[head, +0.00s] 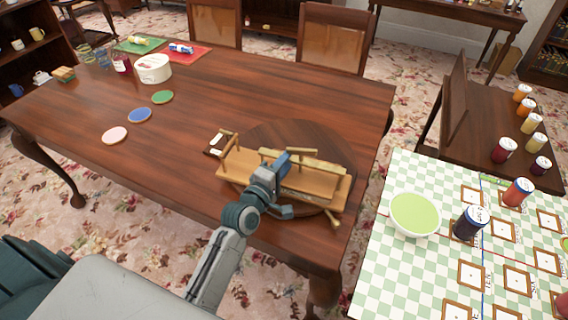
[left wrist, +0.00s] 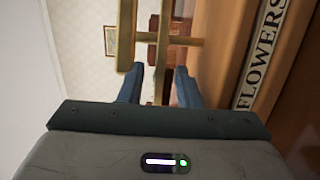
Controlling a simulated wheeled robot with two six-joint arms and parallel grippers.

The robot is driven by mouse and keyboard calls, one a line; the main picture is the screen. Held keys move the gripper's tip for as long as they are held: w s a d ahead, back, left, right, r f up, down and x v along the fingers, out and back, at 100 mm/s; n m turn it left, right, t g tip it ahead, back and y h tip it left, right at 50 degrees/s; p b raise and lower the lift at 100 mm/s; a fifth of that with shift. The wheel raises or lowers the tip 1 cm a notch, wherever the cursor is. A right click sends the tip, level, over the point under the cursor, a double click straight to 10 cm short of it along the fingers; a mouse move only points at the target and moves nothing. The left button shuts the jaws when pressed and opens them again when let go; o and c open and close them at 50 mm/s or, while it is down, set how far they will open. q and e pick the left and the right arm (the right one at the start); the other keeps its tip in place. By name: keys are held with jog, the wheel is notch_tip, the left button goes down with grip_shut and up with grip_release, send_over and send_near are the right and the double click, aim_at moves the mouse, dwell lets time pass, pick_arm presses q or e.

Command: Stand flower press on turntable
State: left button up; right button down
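The flower press (head: 322,205) is a light wooden frame of boards and bars over the dark round wooden turntable (head: 291,128) near the table's front right. I cannot tell whether its full weight rests on the disc. In the left wrist view a board of the press carries a label (left wrist: 262,55) reading "FLOWERS", with a pale wooden bar close in front of the fingers. My left gripper (head: 287,187) is at the press's near side, with its fingers spread apart. My arm and gripper hide part of the press. My right gripper is not in view.
On the brown table (head: 200,110) are pink, blue and green coasters, a white tub (head: 153,68), and red and green mats at the back. A checkered table (head: 400,270) with a green bowl (head: 414,213) and cans stands at right.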

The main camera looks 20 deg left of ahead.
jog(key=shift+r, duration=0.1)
pick_arm(q)
jog(key=shift+s+r, duration=0.1)
jog(key=shift+r, duration=0.05)
jog(key=s+a, duration=0.1)
jog(key=s, duration=1)
jog(key=shift+s+a, duration=0.35)
jog(key=shift+a, duration=0.05)
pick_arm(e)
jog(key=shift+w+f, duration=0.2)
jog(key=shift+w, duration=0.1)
pick_arm(q)
jog(key=shift+o, duration=0.2)
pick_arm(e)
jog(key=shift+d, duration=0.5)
